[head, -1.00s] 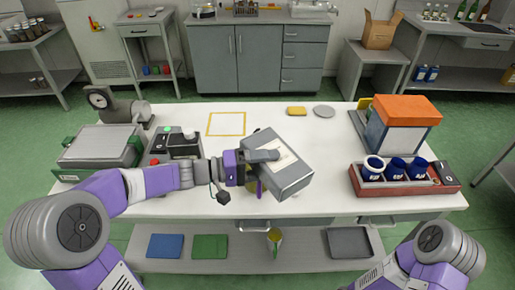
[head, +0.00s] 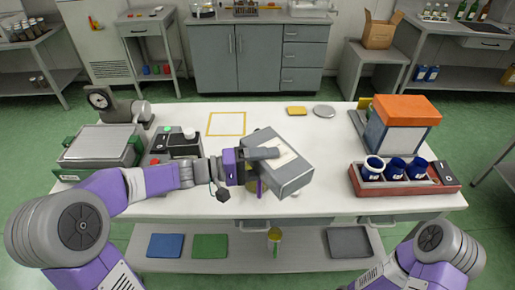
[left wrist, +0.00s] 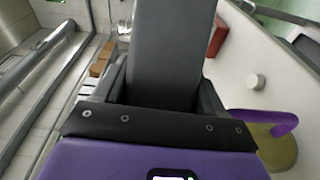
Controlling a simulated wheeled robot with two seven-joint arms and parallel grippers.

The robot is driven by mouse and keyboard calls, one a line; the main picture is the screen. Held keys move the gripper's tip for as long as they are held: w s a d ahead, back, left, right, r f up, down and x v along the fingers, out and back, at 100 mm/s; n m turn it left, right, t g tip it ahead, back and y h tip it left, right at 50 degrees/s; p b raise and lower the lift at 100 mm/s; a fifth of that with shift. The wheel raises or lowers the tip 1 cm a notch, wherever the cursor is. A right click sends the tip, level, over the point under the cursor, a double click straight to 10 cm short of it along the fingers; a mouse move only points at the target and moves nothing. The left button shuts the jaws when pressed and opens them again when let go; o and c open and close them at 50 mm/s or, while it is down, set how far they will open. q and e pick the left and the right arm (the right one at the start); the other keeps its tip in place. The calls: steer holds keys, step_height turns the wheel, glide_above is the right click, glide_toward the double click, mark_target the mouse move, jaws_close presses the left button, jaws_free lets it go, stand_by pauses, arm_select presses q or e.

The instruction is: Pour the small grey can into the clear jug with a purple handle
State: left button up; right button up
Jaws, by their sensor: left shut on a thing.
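The small grey can (head: 285,172), a boxy can with a pale label, is held tilted above the worktable in the head view. My left gripper (head: 262,154) is shut on it. The can also fills the middle of the left wrist view (left wrist: 165,50). The clear jug's purple handle (head: 259,189) shows just below the can in the head view; the can and gripper hide most of the jug. In the left wrist view the jug (left wrist: 281,148) is at the lower right, with something yellow-green in it. My right gripper is out of view.
An orange-topped box (head: 405,110) and a red tray of blue jars (head: 437,187) stand at right.

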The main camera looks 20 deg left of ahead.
arm_select(q)
steer(key=shift+r+n, duration=0.5)
steer(key=shift+r, duration=0.05)
stand_by(1.5)
